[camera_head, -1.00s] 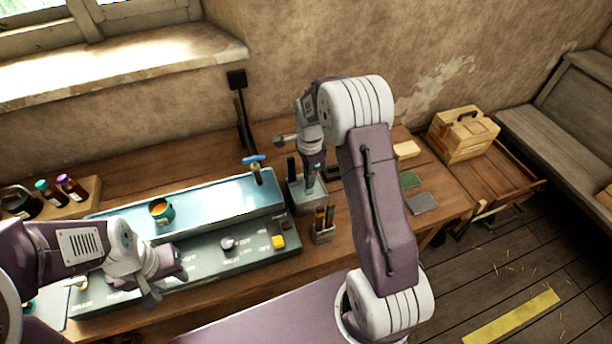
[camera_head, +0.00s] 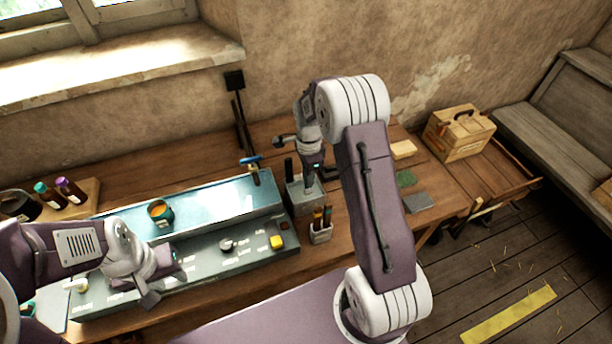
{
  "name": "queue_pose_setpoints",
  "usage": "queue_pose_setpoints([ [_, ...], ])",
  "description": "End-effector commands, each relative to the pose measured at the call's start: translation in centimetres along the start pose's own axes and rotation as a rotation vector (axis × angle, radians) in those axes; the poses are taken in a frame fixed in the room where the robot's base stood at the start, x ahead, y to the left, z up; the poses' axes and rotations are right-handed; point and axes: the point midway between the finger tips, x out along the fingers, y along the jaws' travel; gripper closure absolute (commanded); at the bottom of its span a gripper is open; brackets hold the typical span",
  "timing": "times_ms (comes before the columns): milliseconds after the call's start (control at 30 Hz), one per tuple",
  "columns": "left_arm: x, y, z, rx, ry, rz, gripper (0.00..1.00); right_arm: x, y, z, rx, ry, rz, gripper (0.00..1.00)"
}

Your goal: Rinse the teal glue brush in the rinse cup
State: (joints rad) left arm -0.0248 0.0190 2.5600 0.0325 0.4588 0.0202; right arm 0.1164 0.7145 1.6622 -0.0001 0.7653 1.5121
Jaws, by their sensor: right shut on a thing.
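I cannot clearly identify the rinse cup; a teal cup (camera_head: 166,222) with orange contents stands on the blue-grey press top. My left gripper (camera_head: 170,282) hangs over the front left of the panel; its jaws are unclear.
A small holder with several brushes (camera_head: 320,234) stands just right of the panel. A blue-handled fitting (camera_head: 252,160) rises behind the press top. Bottles (camera_head: 70,190) stand at the left. Grey and green pads (camera_head: 418,202) and a wooden box (camera_head: 459,133) are at the right.

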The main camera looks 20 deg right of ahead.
Motion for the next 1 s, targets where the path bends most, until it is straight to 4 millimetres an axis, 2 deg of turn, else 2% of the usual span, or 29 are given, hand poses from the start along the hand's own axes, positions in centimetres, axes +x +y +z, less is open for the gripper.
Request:
queue_pose_setpoints([
  [233, -0.3, 0.0, 0.0, 0.000, 0.000, 0.000, 0.64, 0.0, 0.0, 1.9, -0.002, 0.000, 0.000, 1.00],
  [367, -0.3, 0.0, 0.0, 0.000, 0.000, 0.000, 0.64, 0.0, 0.0, 1.8, 0.000, 0.000, 0.000, 1.00],
  [667, -0.7, 0.0, -0.1, 0.000, 0.000, 0.000, 0.64, 0.0, 0.0, -0.2, 0.000, 0.000, -0.001, 1.00],
  [767, -0.7, 0.0, -0.1, 0.000, 0.000, 0.000, 0.64, 0.0, 0.0, 0.0, -0.001, 0.000, 0.000, 1.00],
  [1000, -1.0, 0.0, -0.1, 0.000, 0.000, 0.000, 0.64, -0.1, 0.0, 1.9, -0.002, 0.000, 0.000, 1.00],
])
